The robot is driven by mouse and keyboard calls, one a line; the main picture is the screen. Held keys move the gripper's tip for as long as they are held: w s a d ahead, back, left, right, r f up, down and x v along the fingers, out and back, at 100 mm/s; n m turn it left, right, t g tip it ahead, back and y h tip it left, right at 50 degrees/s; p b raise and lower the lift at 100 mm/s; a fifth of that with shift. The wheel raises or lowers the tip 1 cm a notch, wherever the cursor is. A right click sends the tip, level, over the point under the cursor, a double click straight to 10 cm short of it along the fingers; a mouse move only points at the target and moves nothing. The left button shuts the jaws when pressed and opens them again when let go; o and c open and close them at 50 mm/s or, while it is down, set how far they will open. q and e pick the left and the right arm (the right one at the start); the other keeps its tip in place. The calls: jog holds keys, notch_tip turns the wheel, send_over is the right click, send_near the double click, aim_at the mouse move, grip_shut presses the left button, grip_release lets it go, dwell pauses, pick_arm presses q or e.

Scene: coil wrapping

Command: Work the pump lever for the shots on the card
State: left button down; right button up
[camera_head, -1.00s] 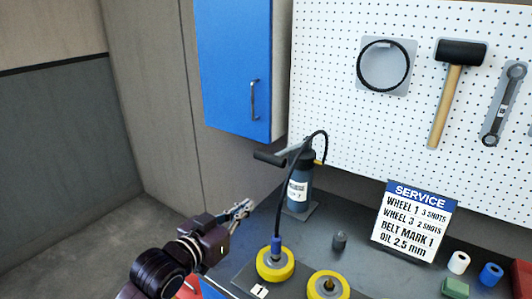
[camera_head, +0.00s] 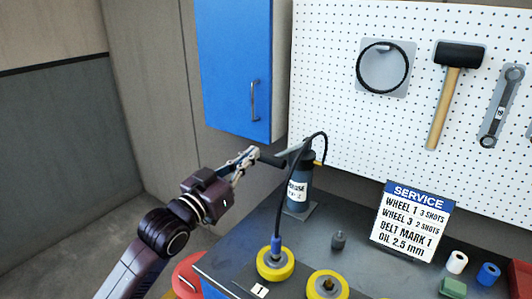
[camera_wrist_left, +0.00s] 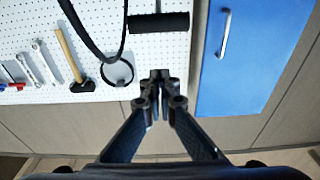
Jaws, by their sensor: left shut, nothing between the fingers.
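The grease pump (camera_head: 298,190) is a dark bottle with a white label, standing upright on the bench. Its lever (camera_head: 271,160) has a black grip pointing left; the grip also shows in the left wrist view (camera_wrist_left: 158,22). A black hose runs from the pump to the first yellow wheel (camera_head: 276,263). My left gripper (camera_head: 252,153) is shut and empty, with its tips beside the lever's grip end; in the wrist view a gap shows between tips and grip. The card (camera_head: 412,222) reads wheel 1, 3 shots; wheel 3, 2 shots; belt mark 1; oil 2.5 mm. My right gripper is out of view.
A second yellow wheel (camera_head: 327,285) lies right of the first. A blue cabinet (camera_head: 235,70) hangs above the lever. A mallet (camera_head: 450,90), a wrench and a black ring hang on the pegboard. A small dark cylinder (camera_head: 338,240) stands right of the pump.

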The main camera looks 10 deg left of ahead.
pick_arm(q)
jog(key=r+p, duration=0.1)
jog(key=p, duration=0.2)
send_over(266, 155)
jog(key=s, duration=0.2)
jog(key=f, duration=0.2)
jog(key=f+p, duration=0.1)
jog(key=shift+d+f, duration=0.2)
jog(key=shift+f, duration=0.25)
